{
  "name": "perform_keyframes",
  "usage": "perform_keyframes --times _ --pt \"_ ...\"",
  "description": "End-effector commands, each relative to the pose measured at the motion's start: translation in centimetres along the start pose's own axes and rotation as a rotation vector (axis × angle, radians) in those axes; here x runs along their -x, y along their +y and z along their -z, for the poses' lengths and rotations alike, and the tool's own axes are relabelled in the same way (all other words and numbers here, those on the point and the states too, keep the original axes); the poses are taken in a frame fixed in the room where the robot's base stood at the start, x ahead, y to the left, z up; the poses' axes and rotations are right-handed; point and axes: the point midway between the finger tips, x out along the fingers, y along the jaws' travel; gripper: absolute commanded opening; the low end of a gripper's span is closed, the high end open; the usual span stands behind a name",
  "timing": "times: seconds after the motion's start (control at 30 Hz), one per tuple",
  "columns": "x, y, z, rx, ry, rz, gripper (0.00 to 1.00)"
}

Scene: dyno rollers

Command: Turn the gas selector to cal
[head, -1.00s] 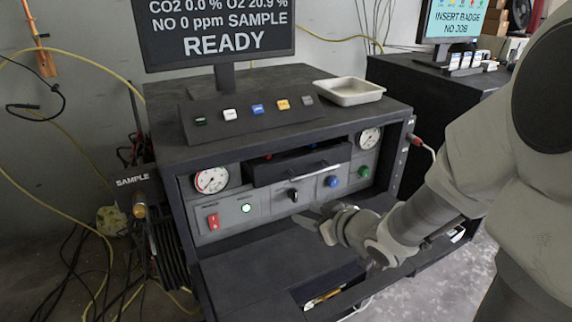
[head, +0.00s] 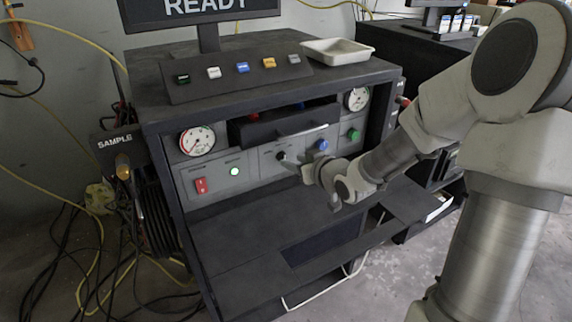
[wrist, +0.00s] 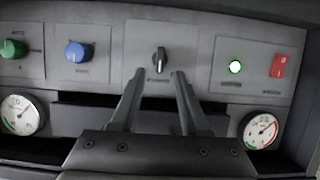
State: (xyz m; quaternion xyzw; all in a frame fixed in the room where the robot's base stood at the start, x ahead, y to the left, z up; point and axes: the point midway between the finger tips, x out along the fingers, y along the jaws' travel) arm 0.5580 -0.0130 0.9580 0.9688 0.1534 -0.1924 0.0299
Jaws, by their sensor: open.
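The gas selector (head: 281,156) is a small black knob with a pale pointer mark on the grey front panel. In the wrist view, which is upside down, the selector (wrist: 161,60) stands between and just beyond my two fingertips. Its label is too small to read, so I cannot tell its setting. My gripper (wrist: 158,76) is open and empty, with one finger on each side of the knob's line. In the head view my gripper (head: 300,172) is right in front of the panel, near the selector. I cannot see contact.
A blue knob (head: 321,145) and a green knob (head: 353,134) sit right of the selector. A lit green button (head: 234,171) and a red switch (head: 201,185) sit left. A drawer with a handle (head: 302,130) juts out above. A dark shelf (head: 240,235) extends below.

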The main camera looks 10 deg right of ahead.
Motion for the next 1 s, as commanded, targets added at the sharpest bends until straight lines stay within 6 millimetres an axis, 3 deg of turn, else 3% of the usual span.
perform_keyframes --times 0.1,0.3,0.67,0.77,0.93,1.0 --pt "-2.5 -0.1 -0.2 0.000 0.001 0.003 0.45" --pt "-4.7 0.0 -0.1 0.000 0.000 0.000 0.45" --pt "-5.3 0.0 0.0 0.001 -0.001 -0.001 0.45" --pt "-5.3 0.0 0.0 0.001 -0.001 -0.001 0.32" --pt "-5.3 0.0 0.0 0.001 -0.001 -0.001 0.02" --pt "-5.3 0.0 0.0 0.001 -0.001 -0.001 0.00"
